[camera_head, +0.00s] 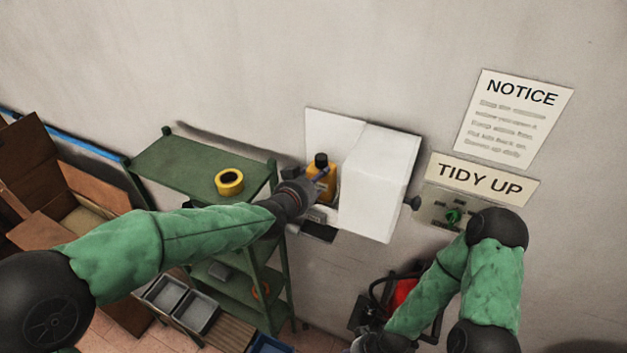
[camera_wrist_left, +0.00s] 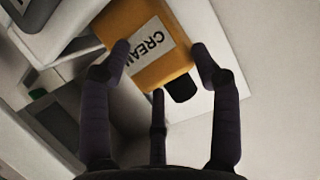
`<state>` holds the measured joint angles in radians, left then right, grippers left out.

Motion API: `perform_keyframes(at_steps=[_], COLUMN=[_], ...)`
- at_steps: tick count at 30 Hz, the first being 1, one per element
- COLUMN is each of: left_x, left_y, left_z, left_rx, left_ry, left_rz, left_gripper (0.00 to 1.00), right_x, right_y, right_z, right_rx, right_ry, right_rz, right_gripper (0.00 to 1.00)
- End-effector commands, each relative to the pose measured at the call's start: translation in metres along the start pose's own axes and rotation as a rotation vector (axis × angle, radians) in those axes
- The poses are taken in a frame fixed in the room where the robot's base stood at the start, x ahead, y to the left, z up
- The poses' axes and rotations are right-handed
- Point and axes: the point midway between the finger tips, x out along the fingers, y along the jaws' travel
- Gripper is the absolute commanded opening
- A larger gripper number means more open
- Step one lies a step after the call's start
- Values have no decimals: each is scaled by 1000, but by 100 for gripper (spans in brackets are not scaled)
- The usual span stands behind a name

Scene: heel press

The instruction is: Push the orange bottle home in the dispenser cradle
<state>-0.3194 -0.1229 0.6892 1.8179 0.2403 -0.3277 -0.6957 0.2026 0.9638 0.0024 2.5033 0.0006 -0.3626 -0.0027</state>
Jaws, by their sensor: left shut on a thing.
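The orange bottle (camera_head: 325,184) with a black cap stands in the opening of the white wall dispenser (camera_head: 378,185), against its left side. Its "CREAM" label shows in the left wrist view (camera_wrist_left: 150,45). My left gripper (camera_head: 306,190) is shut on the bottle, reaching it from the left; its dark fingers (camera_wrist_left: 160,62) lie around the bottle's body in the wrist view. The cradle under the bottle is mostly hidden by the gripper, so I cannot tell how deep the bottle sits. My right forearm runs down to the bottom edge; its fingers are out of view.
Cardboard boxes (camera_head: 85,215) are at far left. A control panel (camera_head: 450,208) and a red object (camera_head: 402,293) lie near my right arm.

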Motion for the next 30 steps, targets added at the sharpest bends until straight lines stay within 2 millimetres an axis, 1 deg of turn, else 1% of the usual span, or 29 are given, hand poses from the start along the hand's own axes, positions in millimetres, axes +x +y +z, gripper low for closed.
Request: perform_keyframes(at_steps=[21, 30], left_x=[4, 4], left_y=[1, 2], left_z=[9, 10], left_rx=[0, 0], left_ry=[-1, -4], left_rz=[0, 1], left_gripper=[23, 23], right_x=[8, 7], right_y=[3, 3], right_z=[0, 0], right_rx=[0, 0], right_ry=[0, 0], right_rz=[0, 0], right_gripper=[46, 46])
